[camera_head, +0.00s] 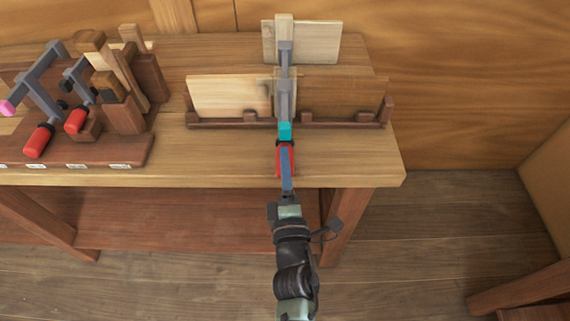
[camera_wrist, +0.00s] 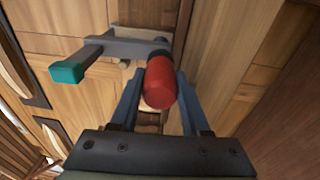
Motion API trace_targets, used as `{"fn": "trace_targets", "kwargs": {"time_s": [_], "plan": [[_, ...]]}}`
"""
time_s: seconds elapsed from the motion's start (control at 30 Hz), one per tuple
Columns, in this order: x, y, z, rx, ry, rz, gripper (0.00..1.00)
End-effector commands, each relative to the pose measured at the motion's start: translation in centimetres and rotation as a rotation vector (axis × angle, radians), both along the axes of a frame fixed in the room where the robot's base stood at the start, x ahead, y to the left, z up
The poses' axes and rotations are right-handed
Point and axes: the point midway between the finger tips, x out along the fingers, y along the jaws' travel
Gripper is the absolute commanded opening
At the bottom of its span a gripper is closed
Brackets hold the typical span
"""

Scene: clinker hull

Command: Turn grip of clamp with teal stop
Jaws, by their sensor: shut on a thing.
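The clamp (camera_head: 285,90) with the teal stop (camera_head: 285,131) is set over the boards on the bench, its bar pointing toward me in the head view. Its red grip (camera_head: 279,163) lies just below the teal stop there. In the wrist view the red grip (camera_wrist: 161,82) is between the two blue fingers, and the teal stop (camera_wrist: 67,73) is at the bar's end on the left. My gripper (camera_head: 286,168) is shut on the red grip. The far jaw of the clamp is partly hidden behind the boards.
A dark wooden rack (camera_head: 80,150) at the left holds other clamps with red grips, one with a pink stop (camera_head: 8,108), and wooden tools. Two boards, one pale (camera_head: 230,97) and one brown (camera_head: 340,94), stand in a low holder (camera_head: 345,124). The bench's right end is clear.

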Motion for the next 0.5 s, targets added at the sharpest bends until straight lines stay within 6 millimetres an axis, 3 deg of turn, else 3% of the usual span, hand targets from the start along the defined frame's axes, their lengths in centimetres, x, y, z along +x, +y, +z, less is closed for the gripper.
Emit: {"fn": "trace_targets", "kwargs": {"time_s": [0.5], "plan": [[-0.23, 0.02, -0.65, 0.49, 0.009, 0.038, 0.0]]}}
